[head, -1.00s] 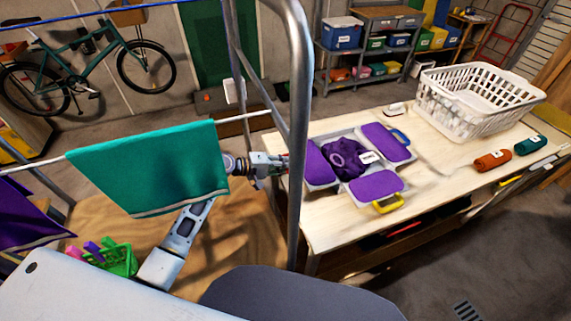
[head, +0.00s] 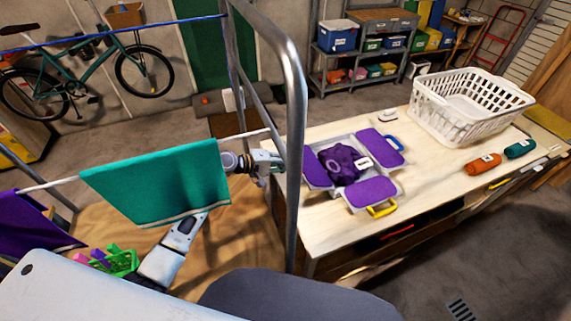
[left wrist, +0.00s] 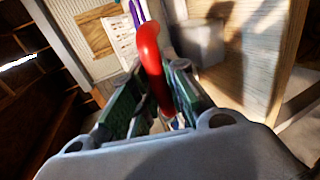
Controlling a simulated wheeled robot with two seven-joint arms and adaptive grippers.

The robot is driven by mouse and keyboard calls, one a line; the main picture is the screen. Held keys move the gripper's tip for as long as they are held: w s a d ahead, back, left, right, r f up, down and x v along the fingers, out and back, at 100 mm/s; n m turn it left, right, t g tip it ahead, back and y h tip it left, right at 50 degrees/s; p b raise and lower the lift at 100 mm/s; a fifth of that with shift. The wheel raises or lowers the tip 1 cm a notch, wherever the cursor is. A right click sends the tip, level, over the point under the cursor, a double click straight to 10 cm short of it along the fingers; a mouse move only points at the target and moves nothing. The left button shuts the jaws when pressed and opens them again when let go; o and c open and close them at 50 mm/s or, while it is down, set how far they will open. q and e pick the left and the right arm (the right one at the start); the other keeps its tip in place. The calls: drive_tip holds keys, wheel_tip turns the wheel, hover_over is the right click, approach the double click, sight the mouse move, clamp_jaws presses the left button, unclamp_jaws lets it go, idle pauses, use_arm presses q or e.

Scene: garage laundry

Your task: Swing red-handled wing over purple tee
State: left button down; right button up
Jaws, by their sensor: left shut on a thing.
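The folding board on the wooden table has purple wings. The right wing (head: 380,147) has a blue handle, and the front wing (head: 371,192) has a yellow handle. The left wing (head: 317,168) is partly hidden by a metal post. A dark purple tee (head: 341,164) lies bunched on the board's middle, between the wings. My left gripper (head: 277,164) is at the board's left side, partly behind the post. In the left wrist view it is shut on the red handle (left wrist: 150,57), which stands between its fingers. The head view hides that handle. My right gripper is not in view.
The metal rack post (head: 297,130) stands between my left gripper and the board. A teal towel (head: 160,185) hangs on a rail over my left arm. A white basket (head: 470,127) and orange and teal rolls (head: 483,164) sit at the table's right.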

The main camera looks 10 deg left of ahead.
use_arm(q)
drive_tip(key=shift+w+d+r+p, duration=0.2)
drive_tip(key=shift+d+r+p, duration=0.05)
drive_tip(key=shift+r, duration=0.3)
drive_tip(key=shift+w+d+r+p, duration=0.15)
drive_tip(key=shift+d+r+p, duration=0.1)
drive_tip(key=shift+r, duration=0.25)
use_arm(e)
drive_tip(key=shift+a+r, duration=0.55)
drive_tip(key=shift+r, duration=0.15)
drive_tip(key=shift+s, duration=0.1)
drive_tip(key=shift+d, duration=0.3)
use_arm(q)
drive_tip(key=c, duration=1.4)
unclamp_jaws()
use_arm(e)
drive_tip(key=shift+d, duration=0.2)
use_arm(q)
drive_tip(key=shift+a, duration=0.1)
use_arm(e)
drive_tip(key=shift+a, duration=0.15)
use_arm(q)
drive_tip(key=shift+s+a+r, duration=0.1)
drive_tip(key=shift+s+a, duration=0.15)
drive_tip(key=shift+a, duration=0.05)
drive_tip(key=v, duration=1.1)
